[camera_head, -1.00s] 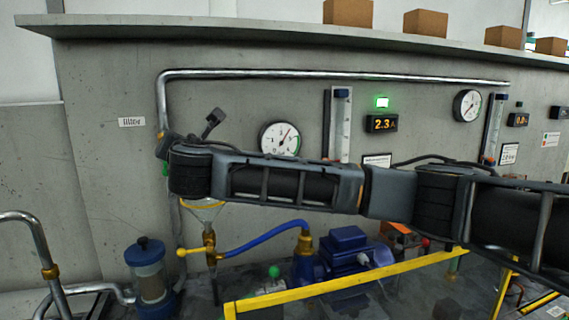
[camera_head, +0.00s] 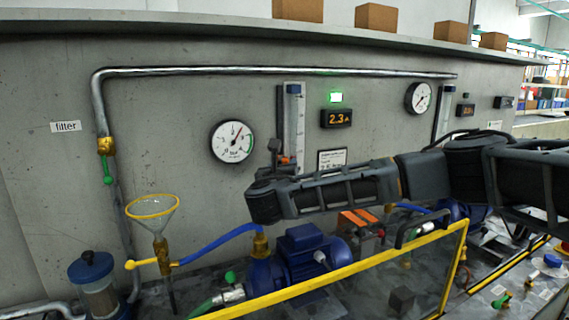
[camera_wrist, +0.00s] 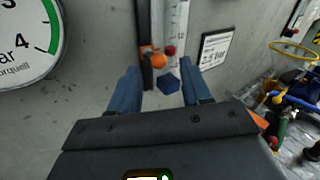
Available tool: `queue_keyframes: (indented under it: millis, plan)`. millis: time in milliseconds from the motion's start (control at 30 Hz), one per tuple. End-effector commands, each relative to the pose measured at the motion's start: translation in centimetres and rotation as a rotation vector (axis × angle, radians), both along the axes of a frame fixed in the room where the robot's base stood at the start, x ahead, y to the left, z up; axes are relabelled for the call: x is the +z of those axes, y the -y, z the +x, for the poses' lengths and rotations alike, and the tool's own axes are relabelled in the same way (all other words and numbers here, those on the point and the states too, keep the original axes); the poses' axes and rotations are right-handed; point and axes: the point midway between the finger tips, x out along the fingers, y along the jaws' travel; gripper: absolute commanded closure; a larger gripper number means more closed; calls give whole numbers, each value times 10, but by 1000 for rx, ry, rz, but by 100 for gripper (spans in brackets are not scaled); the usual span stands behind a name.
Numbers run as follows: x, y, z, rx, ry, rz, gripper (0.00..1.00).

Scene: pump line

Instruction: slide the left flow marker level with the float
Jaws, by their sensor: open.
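The left flow meter (camera_head: 292,125) is an upright clear tube on the wall with a blue cap, beside a dark rail. The orange flow marker (camera_head: 285,160) sits low on the rail; in the wrist view its rounded orange knob (camera_wrist: 159,61) shows near the meter's blue base. The red float (camera_wrist: 170,50) is in the tube just right of the knob; the knob appears slightly lower. My gripper (camera_wrist: 160,72) is open, its two blue fingers on either side of the marker and tube base, with gaps visible. In the head view my wrist partly hides the meter's lower end.
A round pressure gauge (camera_head: 233,142) is left of the meter. A lit display (camera_head: 338,118) and a small notice (camera_head: 332,160) are to its right. Below are a blue pump (camera_head: 305,255), a funnel (camera_head: 153,210) and a yellow rail (camera_head: 340,272).

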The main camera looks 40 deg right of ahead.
Motion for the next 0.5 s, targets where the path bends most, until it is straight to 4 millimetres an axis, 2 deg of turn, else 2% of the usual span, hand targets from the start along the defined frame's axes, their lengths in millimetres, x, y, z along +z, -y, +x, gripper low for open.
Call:
queue_keyframes:
  millis: [200, 500]
  plan:
    - [0, 16, 13, -1, 0, 0, 52]
    - [0, 17, 15, 1, 0, 2, 52]
